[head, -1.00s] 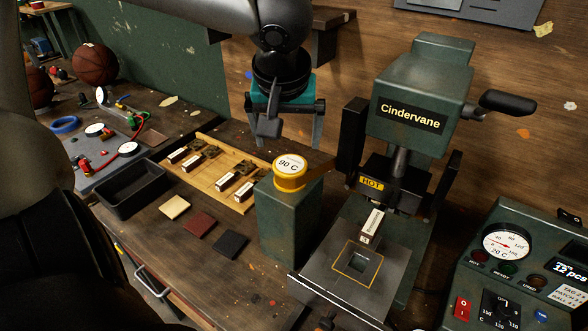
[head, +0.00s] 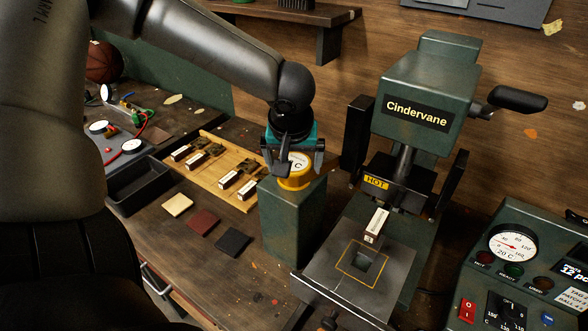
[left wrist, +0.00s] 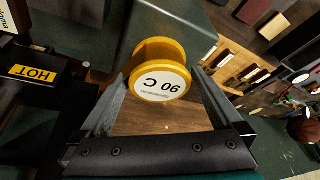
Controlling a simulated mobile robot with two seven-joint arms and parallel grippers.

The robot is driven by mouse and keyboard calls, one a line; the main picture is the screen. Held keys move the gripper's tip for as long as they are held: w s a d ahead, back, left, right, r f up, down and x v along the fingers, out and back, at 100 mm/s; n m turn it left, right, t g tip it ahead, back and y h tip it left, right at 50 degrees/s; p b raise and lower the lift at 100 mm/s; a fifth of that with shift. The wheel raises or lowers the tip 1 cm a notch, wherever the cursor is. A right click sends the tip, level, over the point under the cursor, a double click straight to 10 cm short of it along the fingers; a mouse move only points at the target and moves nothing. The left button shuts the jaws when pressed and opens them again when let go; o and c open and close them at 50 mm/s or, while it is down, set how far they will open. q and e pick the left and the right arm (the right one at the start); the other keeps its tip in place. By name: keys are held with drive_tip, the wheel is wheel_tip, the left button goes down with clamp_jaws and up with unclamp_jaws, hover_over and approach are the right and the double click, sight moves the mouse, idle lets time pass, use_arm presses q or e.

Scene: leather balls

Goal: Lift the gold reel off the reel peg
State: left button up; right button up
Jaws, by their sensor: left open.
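The gold reel (head: 296,184) sits on top of a green block stand (head: 288,222), its white "90 C" label facing up. The reel peg is hidden by the reel. My left gripper (head: 292,170) is open at the reel, its fingers on either side and partly covering the label in the head view. In the left wrist view the gold reel (left wrist: 160,48) shows between the tips of the two spread fingers of the gripper (left wrist: 158,80). I cannot tell whether either finger touches it. My right gripper is not in view.
The green Cindervane press (head: 425,95) with a HOT plate stands close on the right. A wooden tray (head: 243,203) with small stamp blocks lies left of the stand. A black bin (head: 140,187) and three leather swatches (head: 204,221) are further left. A gauge panel (head: 510,265) stands at right.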

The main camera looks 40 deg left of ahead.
use_arm(q)
drive_tip(key=shift+w+a+f, duration=0.1)
drive_tip(key=shift+f, duration=0.2)
drive_tip(key=c, duration=1)
